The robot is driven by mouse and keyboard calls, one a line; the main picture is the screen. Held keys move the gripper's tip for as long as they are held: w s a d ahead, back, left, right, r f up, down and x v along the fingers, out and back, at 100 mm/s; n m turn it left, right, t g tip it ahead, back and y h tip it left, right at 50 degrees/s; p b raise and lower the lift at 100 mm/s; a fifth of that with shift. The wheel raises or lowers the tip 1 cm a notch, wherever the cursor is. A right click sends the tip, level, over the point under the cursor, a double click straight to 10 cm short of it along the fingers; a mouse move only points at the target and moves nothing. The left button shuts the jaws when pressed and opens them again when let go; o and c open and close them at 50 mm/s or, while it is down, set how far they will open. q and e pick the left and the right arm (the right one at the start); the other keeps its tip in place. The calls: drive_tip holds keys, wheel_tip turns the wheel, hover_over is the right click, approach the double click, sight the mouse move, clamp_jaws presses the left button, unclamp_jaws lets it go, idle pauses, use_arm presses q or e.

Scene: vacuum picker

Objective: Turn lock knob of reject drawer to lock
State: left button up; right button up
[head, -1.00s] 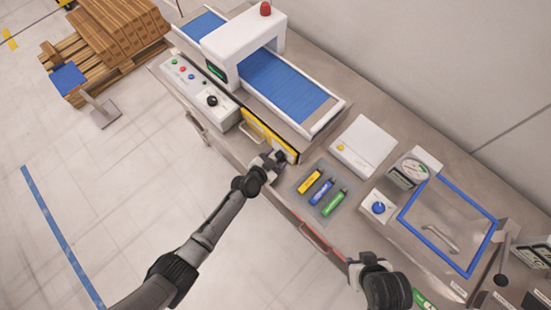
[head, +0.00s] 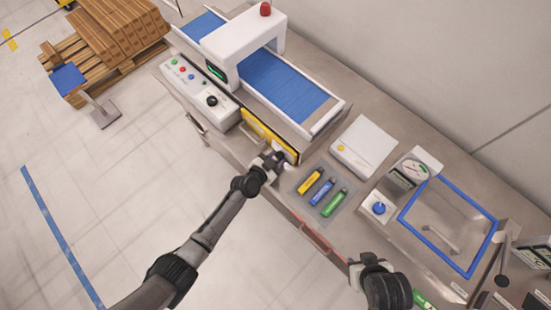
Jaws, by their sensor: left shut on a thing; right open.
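The yellow-fronted reject drawer (head: 262,131) is below the blue conveyor, on the front side of the machine. Its front looks closed. My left gripper (head: 279,163) is at the right end of the drawer front, shut on what appears to be the lock knob. The gripper covers the knob, so its angle cannot be seen. My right gripper (head: 364,267) is at the lower right by the bench's front edge, away from the drawer. It is open, and its fingers are hardly visible.
A grey mat with yellow, blue and green sticks (head: 323,191) lies right of my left gripper. A white box (head: 363,146), a blue knob (head: 379,208) and a blue-framed lid (head: 448,226) are further right. A button panel (head: 201,93) is left of the drawer.

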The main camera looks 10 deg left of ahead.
use_arm(q)
drive_tip(key=n+b, duration=0.1)
drive_tip(key=b, duration=0.1)
drive_tip(key=n+g+h+b, duration=0.1)
drive_tip(key=b, duration=0.1)
drive_tip(key=shift+a+f+n+h, duration=0.1)
drive_tip(key=shift+f+n+h, duration=0.15)
drive_tip(key=shift+n+h, duration=0.05)
drive_tip(key=shift+w+n+g+h+b, duration=0.1)
drive_tip(key=shift+n+g+h+b, duration=0.4)
drive_tip(key=shift+b, duration=0.7)
drive_tip(key=shift+r+n+b, duration=0.2)
drive_tip(key=shift+n+b, duration=0.3)
drive_tip(key=shift+b, duration=0.1)
drive_tip(key=o, duration=0.9)
drive_tip(key=shift+o, duration=0.2)
